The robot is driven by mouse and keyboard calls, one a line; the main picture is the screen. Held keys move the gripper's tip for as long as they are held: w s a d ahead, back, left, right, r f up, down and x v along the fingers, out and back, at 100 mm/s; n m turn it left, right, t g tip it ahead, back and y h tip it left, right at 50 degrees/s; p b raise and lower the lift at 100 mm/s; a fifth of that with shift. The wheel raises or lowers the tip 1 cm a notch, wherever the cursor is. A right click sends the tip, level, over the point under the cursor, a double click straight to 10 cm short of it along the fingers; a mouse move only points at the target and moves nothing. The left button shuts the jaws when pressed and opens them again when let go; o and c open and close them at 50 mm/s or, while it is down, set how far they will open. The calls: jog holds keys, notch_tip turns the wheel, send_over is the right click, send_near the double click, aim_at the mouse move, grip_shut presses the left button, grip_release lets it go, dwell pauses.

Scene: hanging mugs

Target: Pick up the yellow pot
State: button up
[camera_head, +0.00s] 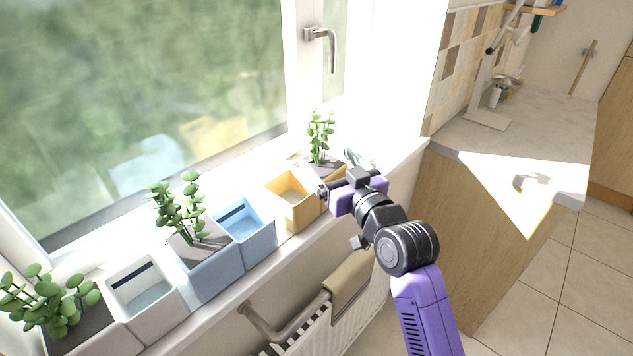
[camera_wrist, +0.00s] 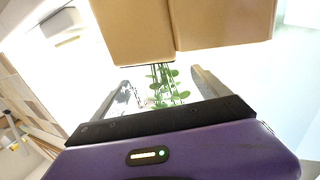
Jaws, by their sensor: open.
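An empty yellow pot (camera_head: 295,214) stands on the windowsill, just left of my gripper (camera_head: 337,175). A second pot of yellow-tan colour (camera_head: 338,172), holding a green plant (camera_head: 320,135), stands behind my gripper and is partly hidden by it. In the wrist view, two yellow-tan pot sides meet at the top, one at left (camera_wrist: 135,35) and one at right (camera_wrist: 222,25). The open gripper also shows there (camera_wrist: 163,85), with nothing clamped between its fingers. Plant leaves (camera_wrist: 165,92) show between the fingers, and I cannot tell how far off they are.
Blue pots (camera_head: 247,240) and white pots (camera_head: 150,305), some with plants, line the sill (camera_head: 225,292) to the left. The window (camera_head: 140,95) rises behind. A radiator (camera_head: 320,325) with a cloth (camera_head: 350,278) is below. A counter (camera_head: 465,150) stands at right.

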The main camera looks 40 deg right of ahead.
jog(key=p+x, duration=0.1)
jog(key=x, duration=0.3)
jog(key=shift+w+d, duration=0.1)
jog(key=shift+w, duration=0.1)
grip_shut()
jog(key=shift+r, duration=0.2)
